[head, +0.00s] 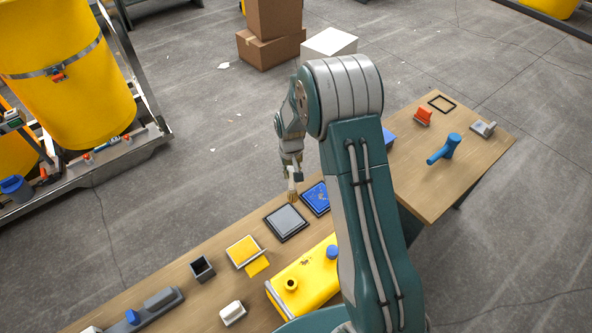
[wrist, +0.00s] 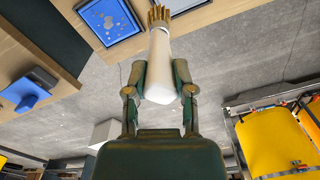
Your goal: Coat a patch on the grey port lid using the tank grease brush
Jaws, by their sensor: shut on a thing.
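My gripper (head: 292,173) is shut on the grease brush (head: 292,195), with the bristles pointing down. In the wrist view the brush's white handle (wrist: 160,70) sits between both fingers, its tan bristles at the top edge. The grey port lid (head: 286,222) is a grey square in a dark frame on the long table. The bristles are just behind its far edge in the head view; whether they touch anything I cannot tell. No clear coated patch shows on the grey lid. A blue square lid (head: 316,198) with pale marks lies to its right, also in the wrist view (wrist: 108,17).
A yellow tank (head: 310,283) with a blue cap and a yellow-panelled item (head: 244,250) stand nearer on the table. A black open box (head: 202,268) and a white block (head: 232,313) are left. A second table (head: 475,175) holds a blue tool (head: 446,149). My arm hides part of the table.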

